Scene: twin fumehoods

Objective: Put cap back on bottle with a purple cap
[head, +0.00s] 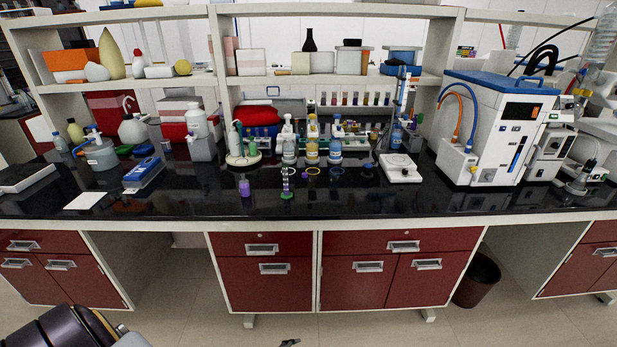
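A small purple object (244,188), which looks like the purple cap or a small vial wearing it, stands on the black bench left of centre. Three bottles stand behind it to the right: a pale one (289,143), one with yellow (311,144) and one with blue (336,144). I cannot tell which bottle the purple cap belongs to. Part of my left arm (70,328) shows at the bottom left, far from the bench top. A small dark tip at the bottom edge (290,343) may be a gripper's end; its fingers are cut off. My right gripper is out of view.
A thin stand with a green base (287,194) is close right of the purple object, with coloured rings behind it. A white balance (400,168) and a large white machine (495,130) stand to the right. The bench's front strip is mostly clear.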

